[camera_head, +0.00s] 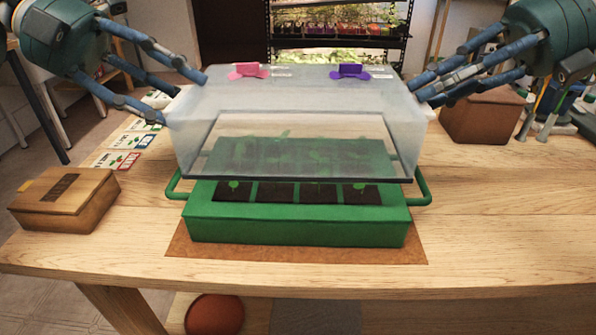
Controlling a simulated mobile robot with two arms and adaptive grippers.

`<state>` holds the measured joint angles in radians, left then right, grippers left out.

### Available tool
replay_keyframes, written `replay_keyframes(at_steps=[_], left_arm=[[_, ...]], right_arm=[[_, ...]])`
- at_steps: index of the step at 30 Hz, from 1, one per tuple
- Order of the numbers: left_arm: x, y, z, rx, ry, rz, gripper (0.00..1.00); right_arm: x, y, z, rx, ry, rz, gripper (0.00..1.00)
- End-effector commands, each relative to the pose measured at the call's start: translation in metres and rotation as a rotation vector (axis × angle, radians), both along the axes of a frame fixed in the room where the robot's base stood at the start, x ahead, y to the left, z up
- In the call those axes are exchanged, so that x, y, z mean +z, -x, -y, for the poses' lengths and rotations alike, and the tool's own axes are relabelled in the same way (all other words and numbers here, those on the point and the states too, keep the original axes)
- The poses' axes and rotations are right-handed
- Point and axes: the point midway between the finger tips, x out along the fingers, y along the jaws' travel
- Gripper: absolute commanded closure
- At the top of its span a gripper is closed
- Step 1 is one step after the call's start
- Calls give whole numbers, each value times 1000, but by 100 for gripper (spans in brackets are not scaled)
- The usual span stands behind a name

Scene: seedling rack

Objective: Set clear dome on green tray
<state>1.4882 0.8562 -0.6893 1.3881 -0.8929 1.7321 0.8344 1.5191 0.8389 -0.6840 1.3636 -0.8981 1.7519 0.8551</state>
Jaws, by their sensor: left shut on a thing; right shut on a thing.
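The clear dome (300,103) is a frosted, see-through cover with a pink vent and a purple vent on top. It is held above the green tray (296,228), and a gap shows at the front between its lower rim and the tray. The tray has side handles and dark soil cells with small seedlings. My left gripper (188,88) is shut on the dome's left side. My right gripper (420,92) is shut on the dome's right side. The dome looks roughly level. Its back rim is hard to make out.
The tray stands on a brown mat (180,248) on the wooden table (510,230). A wooden box (65,200) is at left, with seed packets (122,150) behind it. A brown box (484,116) is at back right. The table's front right is clear.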

Motion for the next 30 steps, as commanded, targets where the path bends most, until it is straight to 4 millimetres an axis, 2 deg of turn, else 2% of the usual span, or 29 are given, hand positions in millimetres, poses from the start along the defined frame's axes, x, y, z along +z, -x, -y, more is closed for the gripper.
replay_keyframes(at_steps=[1, 8, 28, 29, 30], left_arm=[[-2, 1, 4, -11, -2, 1, 89], [-10, 1, 5, -11, -2, 1, 89], [-54, 1, 4, -11, -2, 1, 89], [-50, 1, 4, -11, -2, 1, 46], [-49, 1, 4, -11, -2, 0, 38]], right_arm=[[2, 1, -5, 9, -9, 2, 100], [-6, 1, -5, 9, -9, 2, 100], [-50, 1, -5, 9, -9, 2, 100], [-46, 1, -5, 9, -8, 3, 76], [-46, 1, -5, 9, -7, 3, 68]])
